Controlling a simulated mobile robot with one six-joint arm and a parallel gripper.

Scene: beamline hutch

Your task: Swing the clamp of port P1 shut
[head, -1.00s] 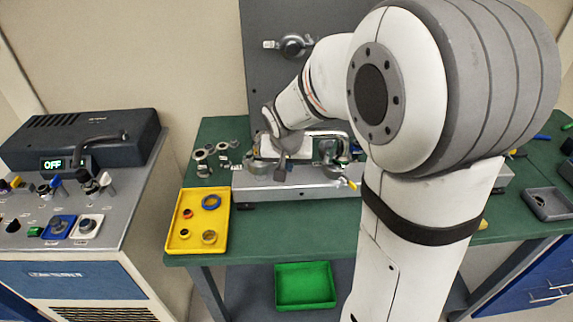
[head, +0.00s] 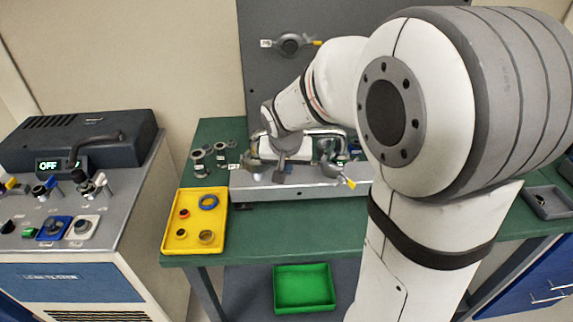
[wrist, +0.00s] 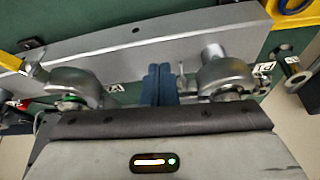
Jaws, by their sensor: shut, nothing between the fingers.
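Port P1 (wrist: 225,76) is a silver clamp fitting with a short pipe stub, on the right in the wrist view beside its label (wrist: 264,68). A small upright metal piece stands on its left side, near my fingers. I cannot tell how far its clamp is swung. My gripper (wrist: 159,84) is shut and empty, with its dark blue fingers just left of the P1 fitting; I cannot tell whether they touch it. In the head view my gripper (head: 280,172) is low over the grey rail (head: 300,190), and my wrist hides much of P1.
A second silver clamp fitting (wrist: 75,85) with a yellow handle (wrist: 32,52) is at left in the wrist view. A yellow tray (head: 168,230) with rings, loose metal fittings (head: 200,160) and a green bin (head: 304,288) are near. A dark panel (head: 270,75) stands behind.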

